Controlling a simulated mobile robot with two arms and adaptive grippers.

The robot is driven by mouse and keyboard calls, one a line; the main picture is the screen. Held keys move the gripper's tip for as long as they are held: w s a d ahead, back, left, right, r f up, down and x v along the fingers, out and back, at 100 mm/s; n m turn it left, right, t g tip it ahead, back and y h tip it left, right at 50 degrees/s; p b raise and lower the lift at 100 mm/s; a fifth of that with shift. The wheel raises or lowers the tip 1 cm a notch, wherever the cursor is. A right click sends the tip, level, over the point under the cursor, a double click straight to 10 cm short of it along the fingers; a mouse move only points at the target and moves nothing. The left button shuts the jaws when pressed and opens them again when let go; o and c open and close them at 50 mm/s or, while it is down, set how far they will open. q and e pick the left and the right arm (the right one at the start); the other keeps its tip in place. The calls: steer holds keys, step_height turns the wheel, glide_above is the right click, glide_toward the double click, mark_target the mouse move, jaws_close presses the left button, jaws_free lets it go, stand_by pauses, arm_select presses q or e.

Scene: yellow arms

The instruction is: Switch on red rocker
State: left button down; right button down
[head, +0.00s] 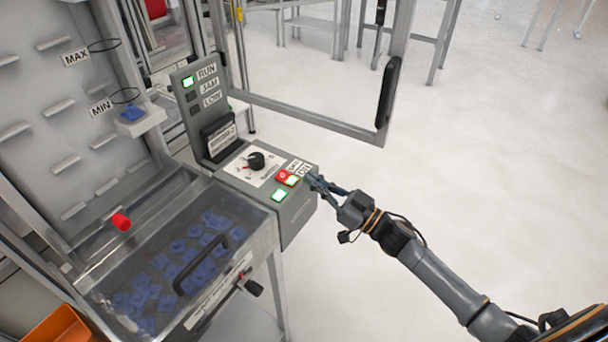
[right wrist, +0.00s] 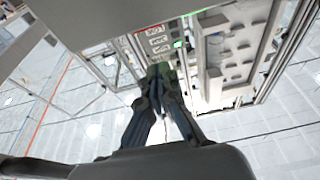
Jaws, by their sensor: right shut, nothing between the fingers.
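The red rocker (head: 283,176) sits on the sloped top of a grey control box (head: 299,213), beside a small lit pale-green part (head: 292,181). Whether it is on or off is too small to tell. My right gripper (head: 313,181) is shut and empty, with its fingertips at the box's right edge, just right of the rocker. I cannot tell whether they touch the box. In the right wrist view the closed fingers (right wrist: 160,74) point toward the panel, and the rocker is not clearly seen. My left gripper is not in view.
A black knob (head: 256,160) and a lit green button (head: 279,195) share the box top. An indicator panel (head: 188,82) shows a green RUN light. A clear-covered bin (head: 264,238) with blue parts is at left.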

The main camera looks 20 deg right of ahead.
steer(key=f+b+v, duration=0.1)
steer(key=v, duration=0.5)
steer(key=shift+f, duration=0.15)
steer(key=shift+w, duration=0.15)
steer(key=d+f+m+h, duration=0.2)
steer(key=f+h, duration=0.2)
steer(key=f, duration=0.4)
steer(key=d+f+m+h, duration=0.2)
steer(key=d+f+h, duration=0.1)
steer(key=f, duration=0.5)
steer(key=s+d+f+m+g+h, duration=0.15)
steer(key=s+f, duration=0.25)
steer(key=f, duration=0.5)
steer(key=s+f+m+g+h, duration=0.1)
steer(key=s+f+g+h, duration=0.25)
steer(key=f, duration=0.55)
steer(key=s+a+f+g, duration=0.1)
steer(key=s+f+g, duration=0.3)
steer(key=s+f, duration=0.95)
steer(key=s+a+f+g, duration=0.2)
steer(key=s, duration=0.5)
steer(key=s+a+f+n+g, duration=0.1)
steer(key=s+a+f+g, duration=0.1)
steer(key=s, duration=0.5)
steer(key=s+a+f+g+h, duration=0.1)
steer(key=s+f, duration=0.3)
steer(key=s, duration=0.4)
steer(key=shift+a+f+g, duration=0.15)
steer(key=shift+a+g, duration=0.4)
steer(key=shift+g, duration=0.35)
